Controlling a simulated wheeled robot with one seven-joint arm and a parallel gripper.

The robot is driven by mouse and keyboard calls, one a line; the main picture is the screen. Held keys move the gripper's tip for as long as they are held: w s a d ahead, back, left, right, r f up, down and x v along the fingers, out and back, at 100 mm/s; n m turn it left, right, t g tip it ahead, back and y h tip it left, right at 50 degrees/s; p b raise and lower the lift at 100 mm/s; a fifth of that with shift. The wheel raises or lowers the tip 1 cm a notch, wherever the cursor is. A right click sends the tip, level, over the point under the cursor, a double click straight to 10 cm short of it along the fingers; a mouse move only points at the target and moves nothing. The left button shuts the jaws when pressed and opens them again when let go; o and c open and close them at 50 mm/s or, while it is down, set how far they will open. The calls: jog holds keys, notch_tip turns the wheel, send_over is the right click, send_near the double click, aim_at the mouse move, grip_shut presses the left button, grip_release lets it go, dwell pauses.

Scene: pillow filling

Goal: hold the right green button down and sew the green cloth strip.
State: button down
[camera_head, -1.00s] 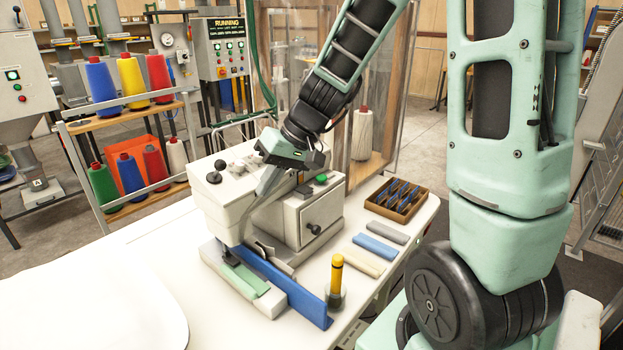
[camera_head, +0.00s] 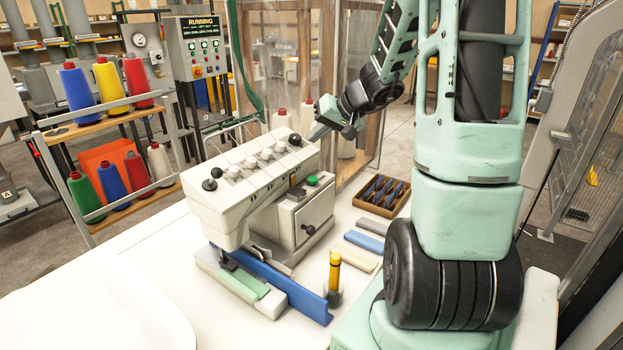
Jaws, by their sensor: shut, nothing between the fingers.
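The white sewing machine (camera_head: 235,187) stands on the white table, with knobs along its top. The green cloth strip (camera_head: 247,280) lies flat on the machine's low bed, beside a long blue bar (camera_head: 285,289); its far end is under the machine head. A green button (camera_head: 312,180) sits on top of the box at the machine's right side. No second green button is plain to see. My gripper (camera_head: 318,131) is shut and empty, raised above and behind the green button, apart from the machine.
A yellow-topped marker-like tool stands in a holder (camera_head: 334,292) in front of the machine. Cream, blue and grey strips (camera_head: 363,243) lie to the right, near a brown divided tray (camera_head: 381,197). A clear, wood-framed enclosure (camera_head: 290,70) stands behind. The front-left table is clear.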

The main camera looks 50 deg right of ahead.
jog(key=b, duration=0.4)
send_over(316, 180)
notch_tip(316, 180, down, 8)
jog(key=shift+d+r, duration=0.1)
jog(key=shift+f+b, duration=0.5)
jog(key=shift+b, duration=0.5)
jog(key=shift+f+b, duration=0.95)
jog(key=shift+b, duration=0.75)
dwell(1.8)
jog(key=shift+r, duration=0.1)
dwell(2.1)
jog(key=shift+r+p, duration=0.4)
jog(key=shift+r, duration=0.5)
